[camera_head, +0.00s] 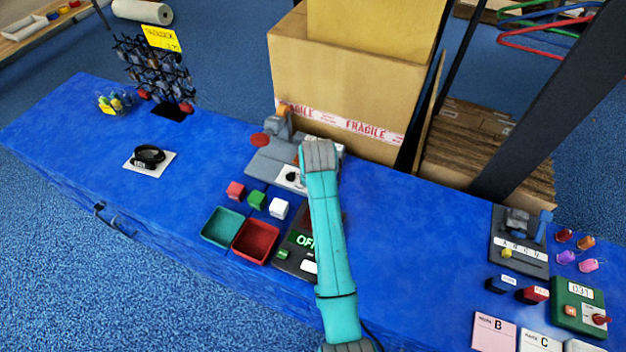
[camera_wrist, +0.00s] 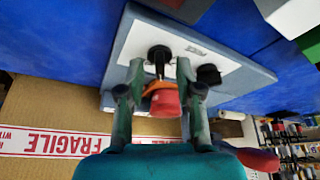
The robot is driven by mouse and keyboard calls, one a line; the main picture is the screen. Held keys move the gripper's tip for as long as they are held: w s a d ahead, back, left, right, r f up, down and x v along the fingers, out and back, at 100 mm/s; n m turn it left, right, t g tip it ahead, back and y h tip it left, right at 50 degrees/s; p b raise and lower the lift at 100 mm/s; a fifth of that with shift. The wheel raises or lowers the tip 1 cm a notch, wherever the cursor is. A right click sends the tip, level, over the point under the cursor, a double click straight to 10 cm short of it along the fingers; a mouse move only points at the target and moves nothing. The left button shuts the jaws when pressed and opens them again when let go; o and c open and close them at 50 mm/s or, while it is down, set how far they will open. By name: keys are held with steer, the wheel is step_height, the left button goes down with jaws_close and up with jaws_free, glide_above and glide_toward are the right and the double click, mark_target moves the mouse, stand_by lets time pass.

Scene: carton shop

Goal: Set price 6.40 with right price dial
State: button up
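A grey plate (camera_head: 262,169) with a white label lies on the blue counter in front of a large carton. In the wrist view the plate (camera_wrist: 122,55) carries two black dials: one at the centre (camera_wrist: 160,53) and another (camera_wrist: 208,74) nearer the cubes. In the head view only one black dial (camera_head: 291,176) shows; my arm hides the rest. My gripper (camera_wrist: 160,70) has its fingers apart, with the centre dial between the tips in the picture. Contact cannot be told. A red and orange part (camera_wrist: 165,102) shows between the fingers. The price reading is not visible.
The carton (camera_head: 365,95) stands close behind the plate. Red (camera_head: 235,190), green (camera_head: 256,200) and white (camera_head: 278,208) cubes and two trays lie in front. A sign device (camera_head: 300,245) lies beside the red tray.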

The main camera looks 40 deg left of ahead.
steer(key=v, duration=1.1)
steer(key=shift+s+r, duration=0.15)
steer(key=shift+r, duration=0.15)
steer(key=shift+d+f, duration=0.15)
